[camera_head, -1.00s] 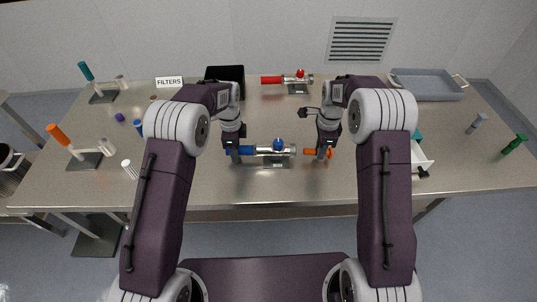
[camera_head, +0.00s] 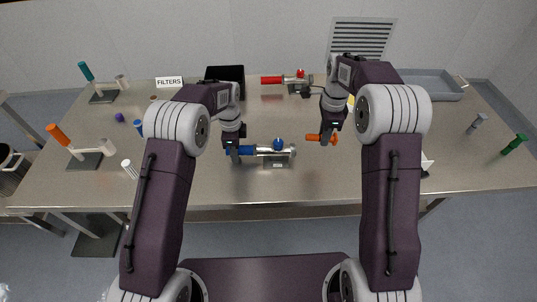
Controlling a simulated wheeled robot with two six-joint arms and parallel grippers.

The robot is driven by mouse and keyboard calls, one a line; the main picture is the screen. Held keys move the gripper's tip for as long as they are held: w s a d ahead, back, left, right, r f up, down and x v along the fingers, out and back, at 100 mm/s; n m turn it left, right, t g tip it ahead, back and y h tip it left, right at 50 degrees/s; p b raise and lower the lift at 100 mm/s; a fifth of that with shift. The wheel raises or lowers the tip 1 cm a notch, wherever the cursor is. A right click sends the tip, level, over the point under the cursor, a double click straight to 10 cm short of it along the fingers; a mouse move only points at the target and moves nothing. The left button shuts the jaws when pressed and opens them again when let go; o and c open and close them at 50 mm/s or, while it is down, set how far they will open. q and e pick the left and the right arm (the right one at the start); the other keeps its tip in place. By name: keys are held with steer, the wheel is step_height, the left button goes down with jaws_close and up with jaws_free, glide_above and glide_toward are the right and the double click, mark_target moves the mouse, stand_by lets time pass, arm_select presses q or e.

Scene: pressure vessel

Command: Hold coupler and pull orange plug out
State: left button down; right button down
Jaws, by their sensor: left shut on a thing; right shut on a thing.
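The coupler (camera_head: 274,151) is a silver fitting with a blue knob on top and a blue section at its left end, sitting on a small grey stand. My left gripper (camera_head: 236,155) is shut on the coupler's blue left end. The orange plug (camera_head: 313,137) is in my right gripper (camera_head: 327,140), which is shut on it. The plug is apart from the coupler, up and to the right of its silver right end. The gripper fingers hide part of the plug.
A second coupler with a red end (camera_head: 272,80) stands at the back. A black box (camera_head: 225,73) is at the back left. A grey tray (camera_head: 430,84) lies at the back right. Stands with teal and orange handles (camera_head: 58,134) are at the left. The front middle table is clear.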

steer(key=shift+r, duration=0.9)
arm_select(q)
steer(key=c, duration=0.9)
jaws_free()
steer(key=shift+c, duration=0.2)
step_height(320, 180, up, 12)
arm_select(e)
steer(key=shift+f, duration=0.1)
